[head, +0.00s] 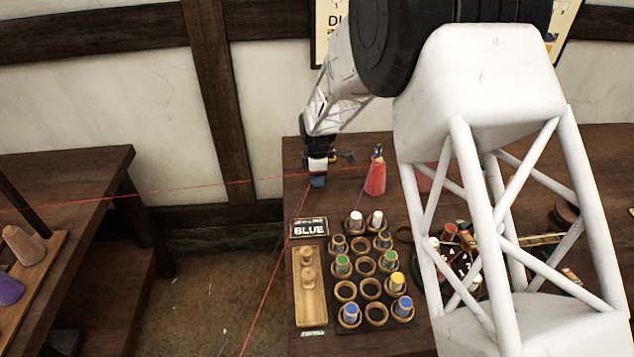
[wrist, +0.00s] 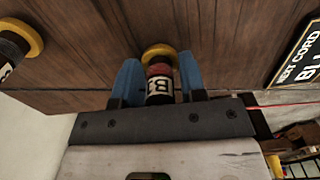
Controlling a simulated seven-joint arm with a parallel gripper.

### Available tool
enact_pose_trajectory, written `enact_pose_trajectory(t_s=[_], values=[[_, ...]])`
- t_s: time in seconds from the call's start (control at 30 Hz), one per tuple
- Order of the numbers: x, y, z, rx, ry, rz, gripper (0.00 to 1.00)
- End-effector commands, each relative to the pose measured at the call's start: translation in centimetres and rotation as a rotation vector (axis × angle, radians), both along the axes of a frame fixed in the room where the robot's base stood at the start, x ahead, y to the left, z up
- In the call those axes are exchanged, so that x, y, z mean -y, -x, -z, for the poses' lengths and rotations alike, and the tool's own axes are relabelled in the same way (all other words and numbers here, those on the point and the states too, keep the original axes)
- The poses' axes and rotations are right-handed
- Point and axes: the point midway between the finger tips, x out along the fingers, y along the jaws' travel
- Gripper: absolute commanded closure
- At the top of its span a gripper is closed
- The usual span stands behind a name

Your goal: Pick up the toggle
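My gripper (head: 318,181) is at the back left corner of the dark table, blue fingers pointing down. In the wrist view, my gripper (wrist: 160,82) has a finger on each side of a black, labelled post-like piece (wrist: 160,90) with a red band and yellow collar. I cannot tell whether the fingers touch it. A similar black piece with a yellow collar (wrist: 22,36) is at the left edge of the wrist view. Small wooden pieces (head: 307,265) sit in a wooden tray (head: 310,312) at the table's left. I cannot tell which piece is the toggle.
A red cone (head: 376,178) stands right of my gripper. A "BLUE" sign (head: 309,228) and a rack of coloured bobbins (head: 366,286) are nearer. Thin red cords cross the gap to the left table (head: 75,165). My arm hides much of the right side.

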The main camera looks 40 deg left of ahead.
Motion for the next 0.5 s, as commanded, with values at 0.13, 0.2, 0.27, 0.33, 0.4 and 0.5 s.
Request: enact_pose_trajectory(t_s=[0.13,0.2,0.27,0.33,0.4,0.5], values=[[-0.01,-0.01,-0.01,0.0,0.0,0.0,0.86],[-0.01,-0.01,-0.01,0.0,0.0,0.0,0.86],[-0.01,-0.01,-0.01,0.0,0.0,0.0,0.86],[-0.01,-0.01,-0.03,0.0,0.0,0.0,0.86],[-0.01,-0.01,-0.12,0.0,0.0,0.0,0.86],[-0.01,-0.01,-0.43,0.001,-0.001,0.0,0.86]])
